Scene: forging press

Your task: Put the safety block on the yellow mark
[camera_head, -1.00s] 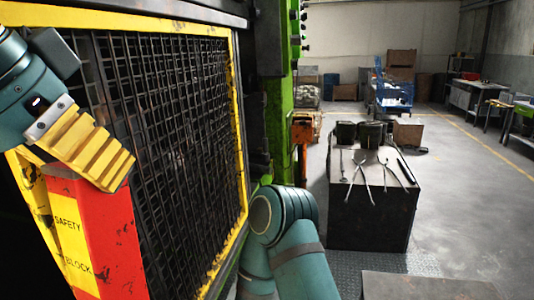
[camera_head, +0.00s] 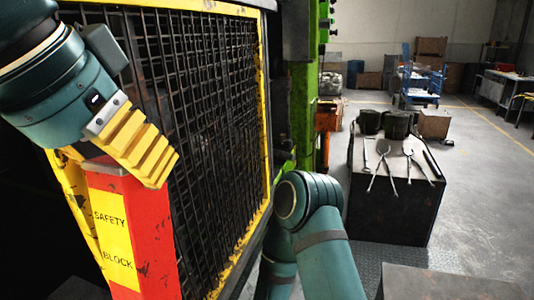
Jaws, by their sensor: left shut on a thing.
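The safety block (camera_head: 152,240) is a tall red post with a yellow label reading "SAFETY BLOCK", at the lower left of the head view. It stands roughly upright in front of the mesh guard, and its lower end is cut off by the picture edge. My left gripper (camera_head: 140,152) comes in from the upper left, with yellow ribbed finger pads at the block's top. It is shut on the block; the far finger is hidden. The yellow mark cannot be made out. My right gripper is not in view; only my right arm shows at the lower middle.
A yellow-framed mesh guard (camera_head: 205,120) stands close behind the block. A green press column (camera_head: 301,110) is to its right. A dark table (camera_head: 390,212) holds tongs (camera_head: 381,170) and dark containers. Open grey floor (camera_head: 485,200) lies to the right.

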